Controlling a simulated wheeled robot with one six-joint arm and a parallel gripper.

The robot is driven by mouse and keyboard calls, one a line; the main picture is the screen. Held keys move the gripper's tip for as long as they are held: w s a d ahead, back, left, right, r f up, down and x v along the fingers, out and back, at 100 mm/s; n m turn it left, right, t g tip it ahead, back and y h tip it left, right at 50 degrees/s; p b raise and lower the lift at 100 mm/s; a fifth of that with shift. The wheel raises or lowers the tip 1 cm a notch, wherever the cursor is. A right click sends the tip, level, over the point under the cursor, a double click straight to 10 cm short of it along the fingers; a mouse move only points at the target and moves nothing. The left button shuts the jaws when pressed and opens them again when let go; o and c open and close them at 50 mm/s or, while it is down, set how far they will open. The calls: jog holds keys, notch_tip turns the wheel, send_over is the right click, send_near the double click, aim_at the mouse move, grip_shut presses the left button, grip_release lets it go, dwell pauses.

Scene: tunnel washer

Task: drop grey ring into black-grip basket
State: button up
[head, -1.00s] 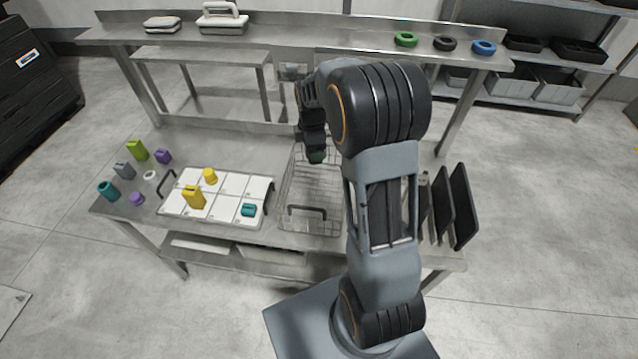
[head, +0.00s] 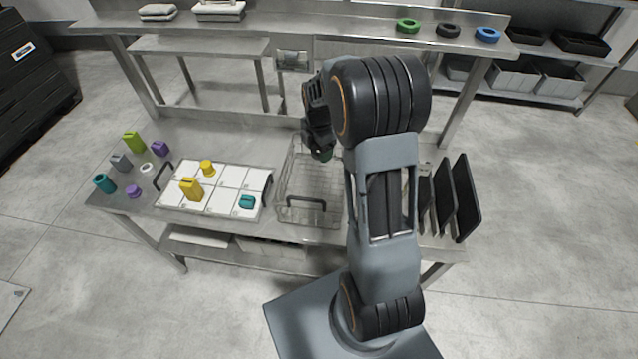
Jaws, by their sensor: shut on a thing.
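The wire basket (head: 308,222) stands on the steel table, right of the white tray. A black grip (head: 306,202) shows at its near end. My gripper (head: 323,152) is over the far part of the basket, shut on a small dark green thing (head: 327,155). My arm and jaws hide most of that thing, so I cannot tell its shape. I cannot make out a grey ring. A pale white ring (head: 147,169) lies on the table left of the tray.
The white tray (head: 228,182) holds yellow and teal pieces. Several coloured pieces stand at the table's left. Green (head: 408,26), black (head: 448,31) and blue (head: 487,35) rings lie on the upper shelf. Dark upright panels (head: 466,198) stand right of my arm.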

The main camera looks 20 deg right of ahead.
jog(key=shift+f, duration=0.65)
jog(key=o, duration=1)
jog(key=shift+r, duration=0.15)
notch_tip(320, 180, up, 14)
jog(key=shift+f+b, duration=0.2)
jog(key=shift+b, duration=0.55)
